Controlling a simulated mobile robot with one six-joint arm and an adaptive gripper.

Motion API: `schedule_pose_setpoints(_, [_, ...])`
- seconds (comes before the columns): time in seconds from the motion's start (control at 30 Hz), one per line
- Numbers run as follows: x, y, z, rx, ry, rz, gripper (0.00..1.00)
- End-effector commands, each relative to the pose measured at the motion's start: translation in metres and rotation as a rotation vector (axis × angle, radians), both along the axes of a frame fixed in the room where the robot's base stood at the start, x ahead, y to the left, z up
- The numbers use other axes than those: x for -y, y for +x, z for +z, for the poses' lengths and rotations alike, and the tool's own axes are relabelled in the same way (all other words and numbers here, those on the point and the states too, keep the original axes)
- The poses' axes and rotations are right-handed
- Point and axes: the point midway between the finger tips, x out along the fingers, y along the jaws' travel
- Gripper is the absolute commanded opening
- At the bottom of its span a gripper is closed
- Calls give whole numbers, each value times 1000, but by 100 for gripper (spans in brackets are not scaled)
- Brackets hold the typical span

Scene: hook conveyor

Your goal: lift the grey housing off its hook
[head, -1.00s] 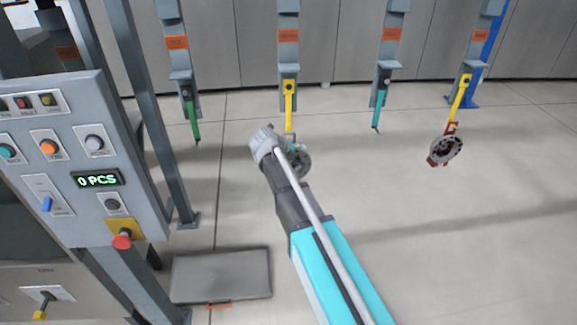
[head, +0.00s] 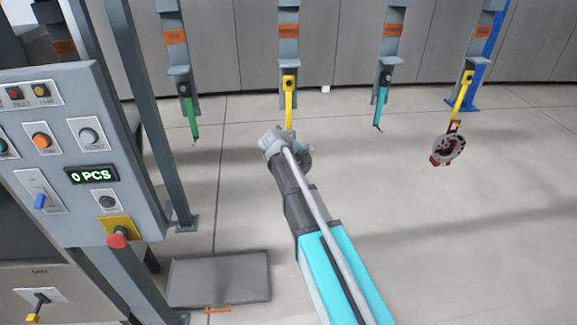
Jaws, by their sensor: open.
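A yellow hook (head: 289,103) hangs near the middle of the head view. A round grey housing (head: 305,157) shows at its lower end, mostly hidden behind my arm's end. My gripper (head: 274,141) is open, just left of the housing and close to it in the picture. I cannot tell whether they touch, and the fingertips do not show clearly. A second round grey part with a red bracket (head: 449,148) hangs from another yellow hook (head: 462,94) at the right.
A green hook (head: 190,115) and a teal hook (head: 381,105) hang empty. A control panel (head: 85,150) reading 0 PCS and grey posts stand at the left. A flat grey plate (head: 219,277) lies on the floor. Open floor lies to the right.

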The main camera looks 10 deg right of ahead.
Motion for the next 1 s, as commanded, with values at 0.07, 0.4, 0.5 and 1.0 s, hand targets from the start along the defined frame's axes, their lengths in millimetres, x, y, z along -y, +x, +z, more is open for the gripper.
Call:
schedule_pose_setpoints(0.07, [0,0,0,0,0,0,74])
schedule_pose_setpoints(0.4, [1,0,0,0,0,0,74])
schedule_pose_setpoints(0.5, [1,0,0,1,0,-1,74])
schedule_pose_setpoints(1.0, [1,0,0,0,0,-1,0])
